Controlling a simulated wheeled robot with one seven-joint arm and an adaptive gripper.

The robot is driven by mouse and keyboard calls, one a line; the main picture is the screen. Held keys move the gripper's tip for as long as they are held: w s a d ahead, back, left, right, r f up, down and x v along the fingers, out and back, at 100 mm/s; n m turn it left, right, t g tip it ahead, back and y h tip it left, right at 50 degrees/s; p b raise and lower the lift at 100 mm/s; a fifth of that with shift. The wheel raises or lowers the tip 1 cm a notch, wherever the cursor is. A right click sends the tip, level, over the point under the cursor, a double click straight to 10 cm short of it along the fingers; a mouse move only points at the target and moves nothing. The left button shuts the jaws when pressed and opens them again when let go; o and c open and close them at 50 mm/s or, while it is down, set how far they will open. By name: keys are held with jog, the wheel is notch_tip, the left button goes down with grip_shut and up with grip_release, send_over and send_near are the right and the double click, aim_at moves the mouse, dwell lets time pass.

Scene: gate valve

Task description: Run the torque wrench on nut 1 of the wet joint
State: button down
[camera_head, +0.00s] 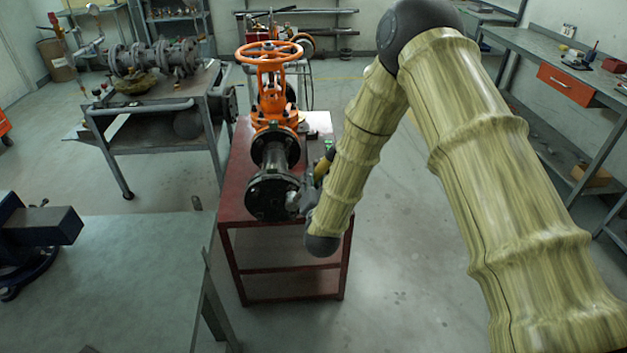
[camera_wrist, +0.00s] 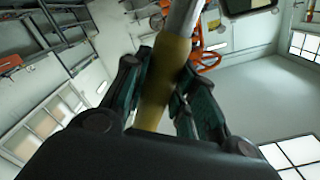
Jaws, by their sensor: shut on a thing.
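An orange gate valve (camera_head: 270,85) with a handwheel stands on a red stand (camera_head: 235,185). Dark flanged pipe pieces (camera_head: 274,190) are joined to its near side. My gripper (camera_head: 308,198) is low at the right of the near flange, mostly hidden behind my sleeved arm. In the wrist view my gripper (camera_wrist: 165,95) is shut on a yellow handle with a grey metal shaft, seemingly the torque wrench (camera_wrist: 172,62). The yellow handle also shows in the head view (camera_head: 322,165). The wrench's working end is out of sight. I cannot tell which nut is nut 1, or whether the wrench touches one.
A grey trolley (camera_head: 160,150) with flanged pipework stands at the back left. A grey bench (camera_head: 120,280) with a blue vise (camera_head: 35,225) is at the near left. A workbench (camera_head: 530,60) with an orange drawer lines the right. The floor between is clear.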

jog(key=shift+w+b, duration=0.7)
jog(key=shift+w, duration=1.05)
jog(key=shift+w+r+b, duration=0.15)
jog(key=shift+w+b, duration=0.05)
jog(key=shift+b, duration=0.1)
dwell(1.2)
jog(key=shift+s, duration=0.15)
dwell(0.5)
